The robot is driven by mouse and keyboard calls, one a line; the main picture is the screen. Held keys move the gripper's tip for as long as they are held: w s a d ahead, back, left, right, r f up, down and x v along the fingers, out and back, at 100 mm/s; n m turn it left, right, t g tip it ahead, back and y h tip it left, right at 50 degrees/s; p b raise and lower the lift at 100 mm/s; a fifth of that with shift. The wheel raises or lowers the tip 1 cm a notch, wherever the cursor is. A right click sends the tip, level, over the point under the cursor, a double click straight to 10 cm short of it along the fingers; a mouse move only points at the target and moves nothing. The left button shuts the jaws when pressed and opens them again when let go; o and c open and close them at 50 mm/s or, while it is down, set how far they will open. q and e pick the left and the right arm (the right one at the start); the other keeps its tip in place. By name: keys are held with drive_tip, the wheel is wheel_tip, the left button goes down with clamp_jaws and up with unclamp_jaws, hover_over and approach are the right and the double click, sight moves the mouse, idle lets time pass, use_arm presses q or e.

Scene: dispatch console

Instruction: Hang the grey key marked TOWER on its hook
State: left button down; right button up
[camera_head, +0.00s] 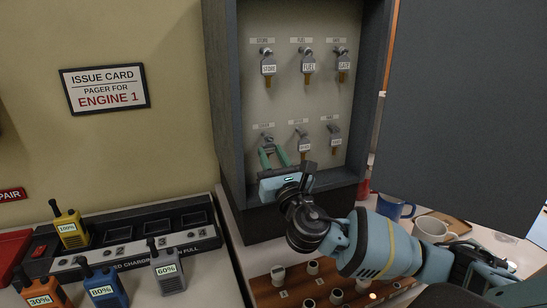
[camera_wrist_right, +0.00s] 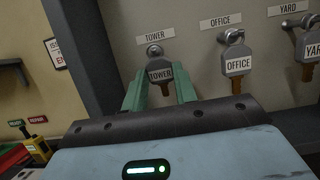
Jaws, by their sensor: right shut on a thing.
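The grey key marked TOWER (camera_wrist_right: 160,74) is between the green fingers of my right gripper (camera_wrist_right: 157,86), which is shut on it. The key hangs upright with its label facing the camera. Its head is right at the TOWER hook (camera_wrist_right: 154,51), under the TOWER label; I cannot tell whether the hook passes through its hole. In the head view my right gripper (camera_head: 272,152) is at the lower left of the open key cabinet (camera_head: 290,105), and its fingers mostly hide the key. My left gripper is not in view.
The OFFICE key (camera_wrist_right: 237,66) hangs close to the right, with the YARD key (camera_wrist_right: 311,48) beyond. The STORE key (camera_head: 268,68) and others hang above. The cabinet's side wall (camera_head: 225,100) is near on the left; its open door (camera_head: 460,110) stands right. Mugs (camera_head: 434,229) and radios (camera_head: 166,272) are below.

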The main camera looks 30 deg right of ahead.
drive_tip(key=shift+w+d+r, duration=0.1)
drive_tip(key=shift+w, duration=0.1)
idle(0.6)
drive_tip(key=shift+w, duration=0.15)
drive_tip(key=shift+c, duration=0.7)
drive_tip(key=shift+w+d, duration=0.1)
drive_tip(key=o, duration=1.1)
drive_tip(key=shift+w+f, duration=0.25)
drive_tip(key=shift+f, duration=0.05)
drive_tip(key=shift+s, duration=0.15)
